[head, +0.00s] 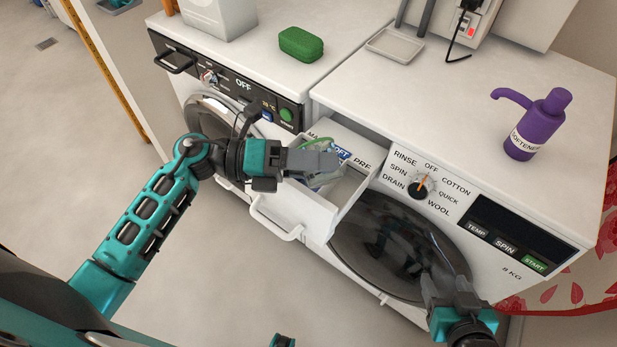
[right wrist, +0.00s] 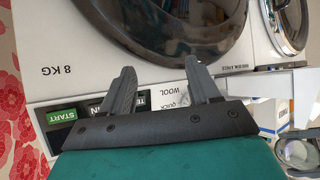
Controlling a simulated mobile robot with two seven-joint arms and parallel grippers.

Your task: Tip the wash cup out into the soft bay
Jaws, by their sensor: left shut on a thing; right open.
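The detergent drawer (head: 348,212) is pulled out of the right washing machine, with labels for the main, soft and pre bays along its back edge. The blue SOFT label (head: 343,153) is partly covered. My left gripper (head: 328,163) is over the drawer, shut on the wash cup (head: 316,143). Only a green rim and a little of the cup's pale body show past the fingers; its tilt and contents I cannot tell. The soft bay's inside is mostly hidden. My right gripper (head: 447,288) is open and empty in front of the dark door; its fingers also show in the right wrist view (right wrist: 160,80).
A purple softener bottle (head: 534,125) with a spout stands on the right machine. A shallow tray (head: 395,46) lies behind it, near a wall socket. A green block (head: 301,44) sits on the left machine. The drawer's handle (head: 277,223) sticks out in front.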

